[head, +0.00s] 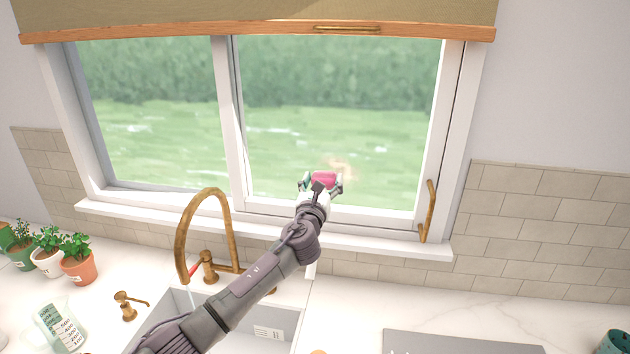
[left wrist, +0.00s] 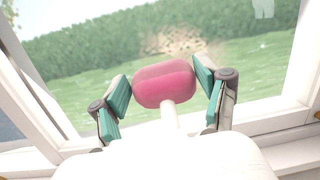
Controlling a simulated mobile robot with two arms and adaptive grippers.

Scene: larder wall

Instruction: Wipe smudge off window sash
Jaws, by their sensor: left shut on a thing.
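My left gripper (head: 322,184) is shut on a pink sponge-like pad (head: 324,180) and holds it up in front of the right window sash (head: 420,215). In the left wrist view, the pad (left wrist: 164,85) sits between the two teal-padded fingers of the gripper (left wrist: 164,90). A faint brownish smudge (head: 340,167) shows on the glass just above and right of the pad. It also shows in the left wrist view (left wrist: 178,42), beyond the pad. I cannot tell whether the pad touches the glass. My right gripper is not in view.
A brass faucet (head: 181,240) arches over the sink (head: 285,318) beside my left arm. A brass window handle (head: 428,210) stands at the sash's right. Potted herbs (head: 78,265) and a measuring cup (head: 60,325) stand on the left counter. A rolled blind (head: 250,12) hangs above.

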